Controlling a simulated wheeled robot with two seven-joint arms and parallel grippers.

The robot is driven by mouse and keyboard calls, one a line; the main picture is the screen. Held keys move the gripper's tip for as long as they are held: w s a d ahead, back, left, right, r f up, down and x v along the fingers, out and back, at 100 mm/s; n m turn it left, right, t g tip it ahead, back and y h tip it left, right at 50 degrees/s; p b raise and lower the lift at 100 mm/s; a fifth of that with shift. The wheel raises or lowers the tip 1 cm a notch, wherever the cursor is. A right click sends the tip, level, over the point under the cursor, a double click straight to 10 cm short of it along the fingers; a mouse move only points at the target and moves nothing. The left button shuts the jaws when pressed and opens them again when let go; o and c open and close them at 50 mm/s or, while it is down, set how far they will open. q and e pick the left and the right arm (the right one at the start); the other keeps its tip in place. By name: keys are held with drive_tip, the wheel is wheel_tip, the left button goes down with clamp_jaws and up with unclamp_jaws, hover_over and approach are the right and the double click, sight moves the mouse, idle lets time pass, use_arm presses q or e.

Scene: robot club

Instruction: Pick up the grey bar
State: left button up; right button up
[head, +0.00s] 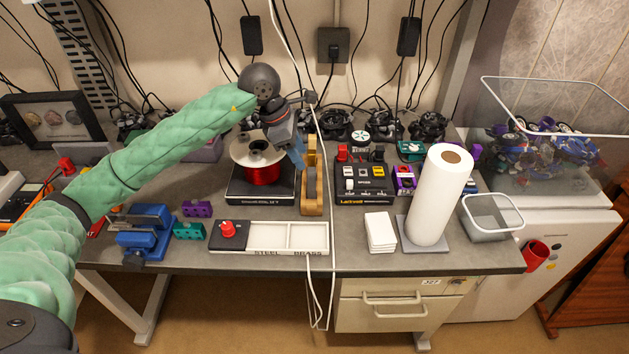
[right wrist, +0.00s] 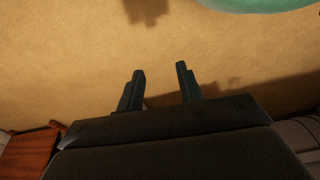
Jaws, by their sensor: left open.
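I cannot make out a grey bar for certain in either view. My left gripper (head: 299,158) is open above the bench, pointing down beside a wooden holder (head: 312,203) and a red wire spool (head: 262,172). Its fingers overlap the gap between them in the picture, and I cannot tell whether anything is between its fingertips. A white tray (head: 240,246) lies at the bench's front edge, marked STEEL and BRASS; its two light compartments look empty. My right gripper (right wrist: 160,78) shows in the right wrist view, fingers apart and empty, over the bare floor.
A blue vise (head: 146,232) and purple and teal blocks lie left of the tray. A black board of switches (head: 364,182), white cards (head: 380,232), a paper roll (head: 439,195) and a clear bin (head: 491,216) stand right. A white cable (head: 318,130) hangs close to my left gripper.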

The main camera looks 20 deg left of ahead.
sight(311, 169)
use_arm(q)
drive_tip(key=shift+s+d+f, duration=0.2)
drive_tip(key=shift+s+d, duration=0.1)
drive_tip(key=shift+s, duration=0.1)
drive_tip(key=shift+w+d+f+p, duration=0.15)
drive_tip(key=shift+w+f+p, duration=0.2)
drive_tip(key=shift+f, duration=0.1)
drive_tip(key=shift+w+d+f, duration=0.1)
drive_tip(key=shift+f, duration=0.1)
drive_tip(key=p+x, duration=0.3)
drive_tip(key=shift+d+f, duration=0.15)
drive_tip(key=shift+d, duration=0.25)
drive_tip(key=shift+d+f+p, duration=0.15)
drive_tip(key=shift+f+p, duration=0.15)
drive_tip(key=shift+f, duration=0.15)
use_arm(e)
drive_tip(key=s+d+f, duration=0.3)
drive_tip(key=s+f, duration=0.3)
drive_tip(key=shift+d+f, duration=0.3)
use_arm(q)
drive_tip(key=shift+c, duration=0.2)
clamp_jaws()
use_arm(e)
drive_tip(key=shift+d, duration=0.1)
use_arm(q)
drive_tip(key=shift+r, duration=0.1)
use_arm(e)
drive_tip(key=shift+a, duration=0.25)
